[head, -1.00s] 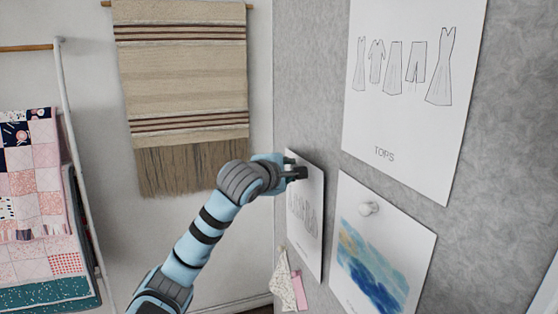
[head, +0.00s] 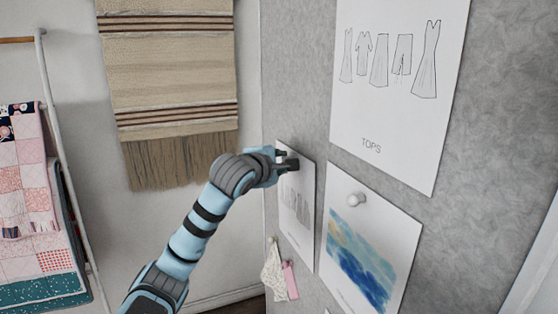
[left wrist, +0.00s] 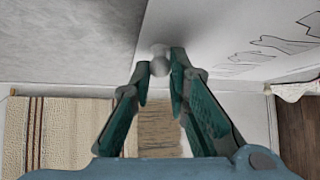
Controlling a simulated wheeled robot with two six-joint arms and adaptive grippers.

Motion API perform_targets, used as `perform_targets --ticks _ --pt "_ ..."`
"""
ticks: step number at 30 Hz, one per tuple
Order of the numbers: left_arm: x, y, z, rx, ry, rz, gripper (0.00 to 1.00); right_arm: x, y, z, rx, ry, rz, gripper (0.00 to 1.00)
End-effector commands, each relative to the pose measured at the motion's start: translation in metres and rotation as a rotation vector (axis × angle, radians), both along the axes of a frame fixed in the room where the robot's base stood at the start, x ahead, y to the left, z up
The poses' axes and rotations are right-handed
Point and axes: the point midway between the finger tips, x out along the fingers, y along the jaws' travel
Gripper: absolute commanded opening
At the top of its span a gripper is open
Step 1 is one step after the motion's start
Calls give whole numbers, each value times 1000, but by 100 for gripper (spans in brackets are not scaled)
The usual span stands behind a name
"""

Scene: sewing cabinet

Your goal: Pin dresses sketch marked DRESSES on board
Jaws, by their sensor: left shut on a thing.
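A white sheet with grey garment drawings (head: 293,222) lies against the grey board, at its left edge in the head view. Any lettering on it is too small to read. The same sheet shows at the upper right of the left wrist view (left wrist: 222,50), with drawn outlines. My left gripper (head: 288,160) is at the top of this sheet. In the left wrist view my left gripper (left wrist: 160,75) is shut on a round white pin (left wrist: 160,66), held at its fingertips close to the sheet's edge. My right gripper is not in view.
The grey board (head: 290,70) also holds a large sheet marked TOPS (head: 395,115) and a blue watercolour sheet (head: 355,250) with a white pin (head: 356,199). Fabric swatches (head: 280,272) hang below. A woven hanging (head: 170,80) and a quilt rack (head: 62,150) stand left.

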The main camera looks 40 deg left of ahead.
Motion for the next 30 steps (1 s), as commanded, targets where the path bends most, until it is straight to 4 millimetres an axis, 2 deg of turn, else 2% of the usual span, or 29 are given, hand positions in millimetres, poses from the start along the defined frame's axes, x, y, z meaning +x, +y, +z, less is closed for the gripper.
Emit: perform_targets --ticks 11,12,16,26,30 --pt "3 -1 1 1 -2 0 0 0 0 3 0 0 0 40" --pt "3 -1 0 1 -2 0 19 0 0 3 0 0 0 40" --pt "3 -1 0 0 -1 0 39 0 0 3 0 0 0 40" --pt "1 -2 1 1 -2 0 39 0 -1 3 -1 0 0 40" --pt "-19 -8 7 7 -3 1 39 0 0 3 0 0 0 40"
